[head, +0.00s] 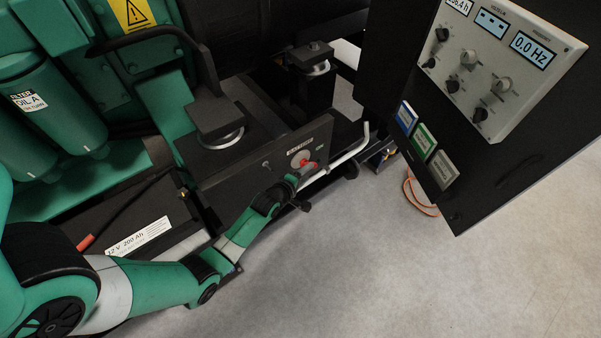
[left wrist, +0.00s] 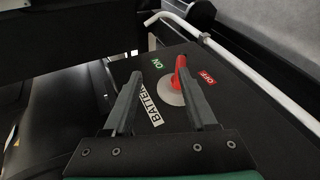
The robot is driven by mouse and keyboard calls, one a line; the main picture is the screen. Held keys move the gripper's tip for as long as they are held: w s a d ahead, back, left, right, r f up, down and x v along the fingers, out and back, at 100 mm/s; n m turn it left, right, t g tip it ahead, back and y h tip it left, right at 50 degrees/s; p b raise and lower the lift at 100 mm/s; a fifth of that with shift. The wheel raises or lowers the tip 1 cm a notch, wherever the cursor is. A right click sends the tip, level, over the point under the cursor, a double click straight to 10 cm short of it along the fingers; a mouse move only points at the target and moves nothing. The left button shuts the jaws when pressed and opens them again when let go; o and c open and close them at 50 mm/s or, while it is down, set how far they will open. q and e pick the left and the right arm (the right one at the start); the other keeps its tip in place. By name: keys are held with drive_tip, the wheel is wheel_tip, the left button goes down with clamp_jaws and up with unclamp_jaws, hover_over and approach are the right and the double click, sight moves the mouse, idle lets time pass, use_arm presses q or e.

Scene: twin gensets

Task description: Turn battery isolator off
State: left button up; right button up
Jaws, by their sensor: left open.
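The battery isolator has a red handle (left wrist: 180,68) on a pale round disc (left wrist: 170,91), set in a dark panel. In the left wrist view the handle points up the picture, between the green ON label (left wrist: 157,63) and the red OFF label (left wrist: 207,77). In the head view the red handle (head: 304,163) shows just beyond my left gripper (head: 292,178). My left gripper (left wrist: 158,76) is open, with the handle beside its right fingertip, which hides part of it. I cannot tell whether they touch. My right gripper is not in view.
A bent pale rail (head: 345,154) runs close along the panel's edge. A dark control cabinet (head: 473,190) with displays and knobs stands at the right. A battery (head: 140,236) and green engine parts (head: 60,105) lie left.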

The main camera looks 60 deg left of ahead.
use_arm(q)
drive_tip(key=w+d+r+n+t+y+b, duration=0.1)
drive_tip(key=w+d+r+n+t, duration=0.15)
drive_tip(key=r+n, duration=0.3)
drive_tip(key=w+d+r+n+t+y+b, duration=0.1)
drive_tip(key=w+r+n+t+b, duration=0.1)
drive_tip(key=w+r+n+t, duration=0.3)
drive_tip(key=s+f+n+g+y+b, duration=0.2)
drive_tip(key=s+f+n+g, duration=0.35)
drive_tip(key=n, duration=0.75)
drive_tip(key=s+f+n+g+y+b, duration=0.1)
drive_tip(key=s+f+n+g+b, duration=0.15)
drive_tip(key=f+n+g, duration=0.85)
drive_tip(key=w+a+t+b, duration=0.1)
drive_tip(key=a+b, duration=0.1)
drive_tip(key=a, duration=0.1)
drive_tip(key=w+a+f+n+t+b, duration=0.1)
drive_tip(key=w+a, duration=0.1)
drive_tip(key=a, duration=0.2)
drive_tip(key=w+a+n+t+b, duration=0.1)
drive_tip(key=a+t+b, duration=0.1)
drive_tip(key=a, duration=0.1)
drive_tip(key=shift+w+a+f+n+b, duration=0.2)
drive_tip(key=shift+w+f+n+b, duration=0.05)
drive_tip(key=shift+b, duration=0.05)
